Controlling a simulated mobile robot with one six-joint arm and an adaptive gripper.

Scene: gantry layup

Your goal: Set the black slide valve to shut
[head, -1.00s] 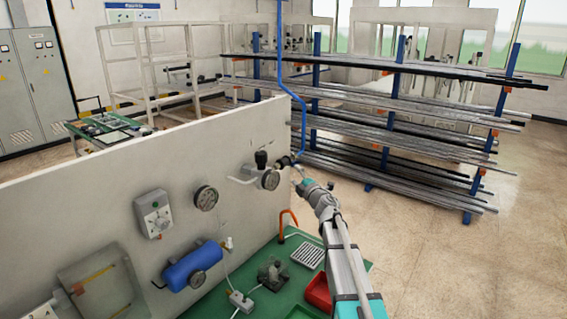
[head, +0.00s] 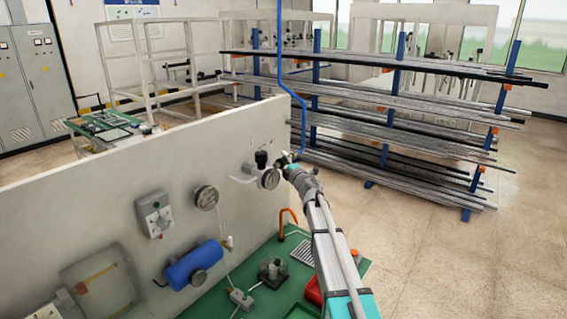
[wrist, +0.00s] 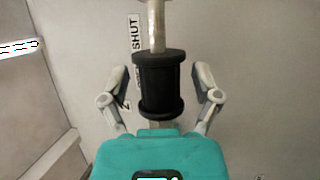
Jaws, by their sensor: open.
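The black slide valve (wrist: 158,84) is a spool-shaped black sleeve with flared ends on a pale rod, in the middle of the wrist view. A label reading SHUT (wrist: 135,33) is on the wall beside the rod, above the sleeve. A second label below it is mostly hidden by the sleeve. My gripper (wrist: 160,80) is open, with one finger on each side of the sleeve and a gap showing on both sides. In the head view my gripper (head: 285,165) is at the panel's right end, where I cannot clearly make out the slide valve.
The pale panel (head: 110,200) carries a black-topped fitting (head: 261,158), round gauges (head: 206,197) and a blue cylinder (head: 195,264). A blue hose (head: 304,118) hangs by my gripper. A green bench (head: 268,300) lies below. A pipe rack (head: 400,130) stands behind; floor at right is clear.

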